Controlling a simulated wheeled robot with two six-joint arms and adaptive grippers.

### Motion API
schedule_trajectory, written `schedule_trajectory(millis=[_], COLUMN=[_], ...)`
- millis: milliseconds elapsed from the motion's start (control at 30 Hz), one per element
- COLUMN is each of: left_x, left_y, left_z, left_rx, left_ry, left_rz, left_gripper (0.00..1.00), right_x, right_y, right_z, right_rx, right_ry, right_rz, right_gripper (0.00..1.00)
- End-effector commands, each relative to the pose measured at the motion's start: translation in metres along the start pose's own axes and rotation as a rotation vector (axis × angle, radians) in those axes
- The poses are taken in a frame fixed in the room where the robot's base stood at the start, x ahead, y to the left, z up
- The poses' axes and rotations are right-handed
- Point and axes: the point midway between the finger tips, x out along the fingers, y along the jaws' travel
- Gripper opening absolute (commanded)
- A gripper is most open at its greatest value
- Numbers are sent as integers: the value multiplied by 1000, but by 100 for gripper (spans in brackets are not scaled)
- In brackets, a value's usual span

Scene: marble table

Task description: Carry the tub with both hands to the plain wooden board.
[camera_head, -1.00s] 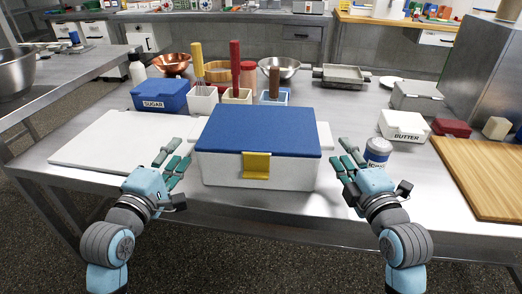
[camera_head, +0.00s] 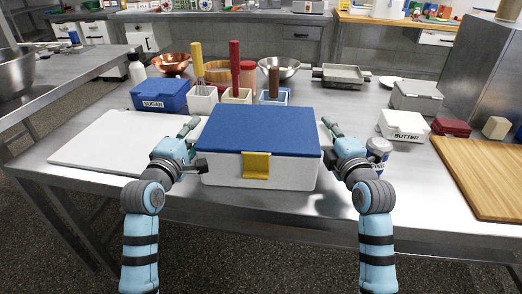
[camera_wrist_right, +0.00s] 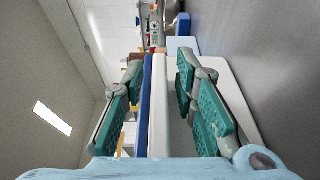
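The tub is a white box with a blue lid (camera_head: 258,130) and a yellow front latch (camera_head: 256,166). It sits closed on the metal table near the front edge. My left gripper (camera_head: 190,126) is at its left side; its fingers are partly hidden, so I cannot tell how far apart they are. My right gripper (camera_head: 332,128) is at its right side. In the right wrist view, my right gripper (camera_wrist_right: 162,100) is open, with the tub's white side (camera_wrist_right: 160,115) between its spread fingers. The plain wooden board (camera_head: 485,180) lies at the table's right.
A white board (camera_head: 100,145) lies left of the tub. A blue sugar box (camera_head: 160,95) and utensil holders (camera_head: 237,96) stand behind it. A small blue-white can (camera_head: 377,150) stands close to my right gripper.

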Motion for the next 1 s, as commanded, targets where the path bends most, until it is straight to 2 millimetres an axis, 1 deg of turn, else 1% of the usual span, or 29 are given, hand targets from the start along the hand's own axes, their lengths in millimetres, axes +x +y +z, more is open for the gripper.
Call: schedule_trajectory(millis=[33,100,133,567,733,867,1000], left_x=[0,0,0,0,0,0,0], left_y=[0,0,0,0,5,16,34], left_z=[0,0,0,0,0,0,0], left_rx=[0,0,0,0,1,1,1], left_ry=[0,0,0,0,1,1,1], left_rz=[0,0,0,-1,6,6,7], left_gripper=[14,2,0,0,0,0,0], right_x=[0,0,0,0,0,0,0], right_y=[0,0,0,0,5,16,34], right_z=[0,0,0,0,0,0,0], right_rx=[0,0,0,0,-1,-1,-1], right_ry=[0,0,0,0,-1,-1,-1], right_rz=[0,0,0,-1,6,7,8], right_gripper=[14,2,0,0,0,0,0])
